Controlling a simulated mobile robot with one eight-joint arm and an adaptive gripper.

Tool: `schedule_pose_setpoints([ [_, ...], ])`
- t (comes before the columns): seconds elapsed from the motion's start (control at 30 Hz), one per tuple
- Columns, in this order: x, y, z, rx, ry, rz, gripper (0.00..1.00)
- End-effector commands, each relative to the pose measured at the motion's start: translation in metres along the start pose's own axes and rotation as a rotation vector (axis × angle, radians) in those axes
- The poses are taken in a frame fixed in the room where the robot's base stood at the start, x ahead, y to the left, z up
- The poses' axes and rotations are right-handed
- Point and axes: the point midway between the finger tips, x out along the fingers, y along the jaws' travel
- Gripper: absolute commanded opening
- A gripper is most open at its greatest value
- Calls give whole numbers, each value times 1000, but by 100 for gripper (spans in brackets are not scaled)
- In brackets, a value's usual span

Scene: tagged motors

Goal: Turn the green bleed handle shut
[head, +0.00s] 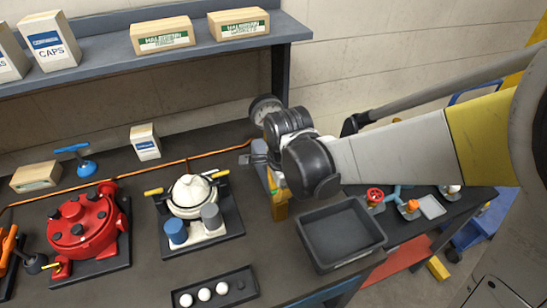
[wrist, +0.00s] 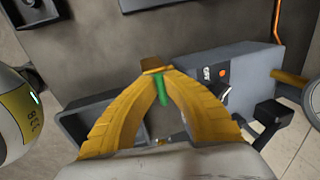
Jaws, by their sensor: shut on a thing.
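The green bleed handle (wrist: 161,88) shows as a narrow green bar between the yellow fingers of my gripper (wrist: 156,70) in the wrist view. The fingers are closed together at their tips, shut on the handle. Its far end and its pivot are hidden by the fingers. A grey-blue box (wrist: 232,84) with a label and an orange button stands just right of the fingers. In the head view my gripper (head: 279,208) shows only as a bit of yellow below my dark wrist. The box (head: 258,158) is mostly hidden there, and the green handle cannot be seen.
An empty grey bin (head: 341,235) stands close to the right of my gripper. A white motor (head: 193,195) and a red motor (head: 82,227) sit to the left. A tray (head: 214,290) with white balls lies in front. A shelf (head: 150,55) with boxes hangs above.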

Motion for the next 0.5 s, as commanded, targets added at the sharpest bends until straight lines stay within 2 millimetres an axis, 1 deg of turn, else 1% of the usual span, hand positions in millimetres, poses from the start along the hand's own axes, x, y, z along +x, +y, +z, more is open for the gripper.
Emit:
schedule_pose_setpoints([
  [0.33, 0, -2, 0, 2, -1, -3, 0],
  [0.4, 0, -2, 0, 2, 0, -3, 24],
  [0.43, 0, -2, 0, 2, 0, -3, 32],
  [0.5, 0, -1, 0, 2, 0, -2, 32],
])
